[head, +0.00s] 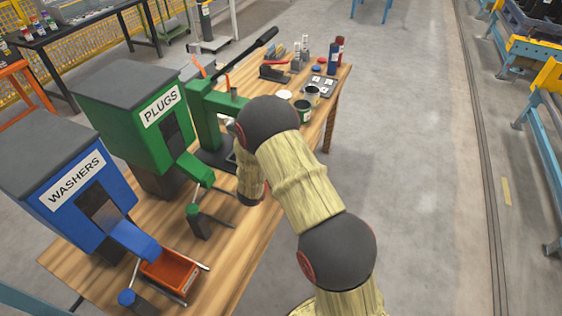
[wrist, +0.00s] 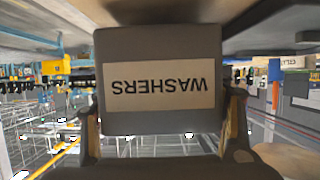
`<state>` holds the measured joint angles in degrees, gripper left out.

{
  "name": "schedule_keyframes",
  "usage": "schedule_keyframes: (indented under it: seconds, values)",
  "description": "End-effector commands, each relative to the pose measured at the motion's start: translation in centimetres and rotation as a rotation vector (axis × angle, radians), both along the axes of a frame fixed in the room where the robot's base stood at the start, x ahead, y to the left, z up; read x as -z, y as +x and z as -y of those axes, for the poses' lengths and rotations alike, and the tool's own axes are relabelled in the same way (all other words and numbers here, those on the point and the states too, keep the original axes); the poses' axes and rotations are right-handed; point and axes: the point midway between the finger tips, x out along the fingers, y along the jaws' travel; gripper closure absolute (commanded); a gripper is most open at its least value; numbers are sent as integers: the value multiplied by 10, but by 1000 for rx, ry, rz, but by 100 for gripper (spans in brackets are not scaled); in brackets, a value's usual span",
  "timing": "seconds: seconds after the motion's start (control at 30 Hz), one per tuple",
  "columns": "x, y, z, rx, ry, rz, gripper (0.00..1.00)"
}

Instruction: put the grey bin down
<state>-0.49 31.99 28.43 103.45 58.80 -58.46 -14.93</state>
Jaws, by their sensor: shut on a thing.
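The grey bin (wrist: 160,50) fills the middle of the wrist view. Its pale label (wrist: 160,87) reads WASHERS, upside down in that picture. My gripper (wrist: 163,112) is shut on the bin, with one finger at each side of it. In the head view my arm covers the gripper, and I cannot make out the bin there. What lies directly beneath the bin is hidden.
On the wooden workbench (head: 242,236) stand a blue WASHERS dispenser (head: 60,150) and a green PLUGS dispenser (head: 125,85). An orange bin (head: 172,270) sits under the blue chute. A green press (head: 207,115) stands behind my arm. Cans and small items crowd the bench's far end.

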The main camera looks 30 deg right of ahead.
Motion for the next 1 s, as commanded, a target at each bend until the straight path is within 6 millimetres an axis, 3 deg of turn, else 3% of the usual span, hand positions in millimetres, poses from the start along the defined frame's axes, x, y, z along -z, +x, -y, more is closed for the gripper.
schedule_keyframes:
  seconds: [1.0]
  values:
    - [12, 1, 0, -1, -1, 2, 58]
